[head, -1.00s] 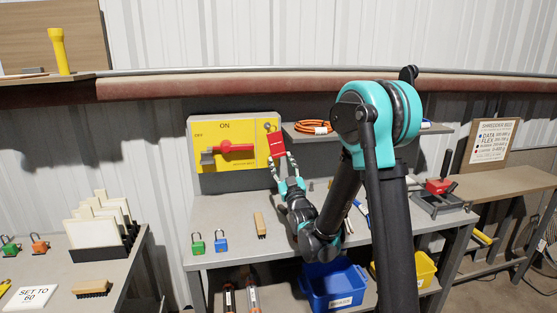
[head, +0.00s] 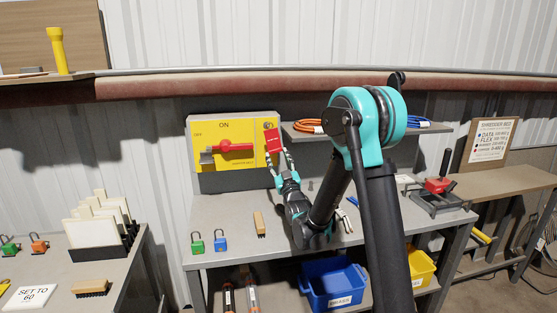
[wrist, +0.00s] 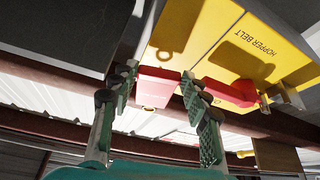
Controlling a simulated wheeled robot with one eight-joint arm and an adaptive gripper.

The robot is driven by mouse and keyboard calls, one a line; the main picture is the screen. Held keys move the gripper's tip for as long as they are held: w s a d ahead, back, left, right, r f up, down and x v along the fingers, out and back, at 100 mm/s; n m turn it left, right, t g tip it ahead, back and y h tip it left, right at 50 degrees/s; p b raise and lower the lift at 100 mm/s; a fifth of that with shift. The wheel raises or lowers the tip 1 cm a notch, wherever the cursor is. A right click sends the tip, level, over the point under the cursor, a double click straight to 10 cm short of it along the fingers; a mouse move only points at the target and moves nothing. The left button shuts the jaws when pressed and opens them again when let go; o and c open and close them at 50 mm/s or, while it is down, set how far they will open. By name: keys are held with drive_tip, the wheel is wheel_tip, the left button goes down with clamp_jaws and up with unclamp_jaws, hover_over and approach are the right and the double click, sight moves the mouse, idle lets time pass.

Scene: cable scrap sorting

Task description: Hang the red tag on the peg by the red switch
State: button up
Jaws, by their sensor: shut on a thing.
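The red tag (head: 274,141) is held up in front of the right part of the yellow switch panel (head: 202,131). It also shows between the fingertips in the wrist view (wrist: 155,84). My gripper (head: 280,161) is shut on the tag's lower part, its fingers on both sides. The red switch (head: 235,148) is a horizontal handle left of the tag; it also shows in the wrist view (wrist: 230,92). A small grey round fitting (head: 267,126), perhaps the peg, shows just above the tag. Whether the tag touches it I cannot tell.
A shelf with orange cable (head: 308,126) juts out right of the panel, close to my gripper. A blue bin (head: 334,285) stands underneath.

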drive_tip(key=shift+w+a+f, duration=0.1)
drive_tip(key=shift+w+a, duration=0.15)
drive_tip(key=shift+w, duration=0.55)
drive_tip(key=shift+w+a, duration=0.2)
drive_tip(key=shift+w, duration=0.55)
drive_tip(key=shift+c, duration=0.4)
drive_tip(key=shift+w+a+f, duration=0.1)
drive_tip(key=shift+w+f, duration=0.05)
drive_tip(key=shift+w, duration=0.25)
drive_tip(key=shift+c, duration=1.3)
drive_tip(key=shift+w+a+f, duration=0.1)
drive_tip(key=shift+w+f, duration=0.2)
drive_tip(key=shift+w, duration=0.1)
drive_tip(key=o, duration=1.2)
drive_tip(key=shift+o, duration=0.2)
drive_tip(key=shift+s+f, duration=0.1)
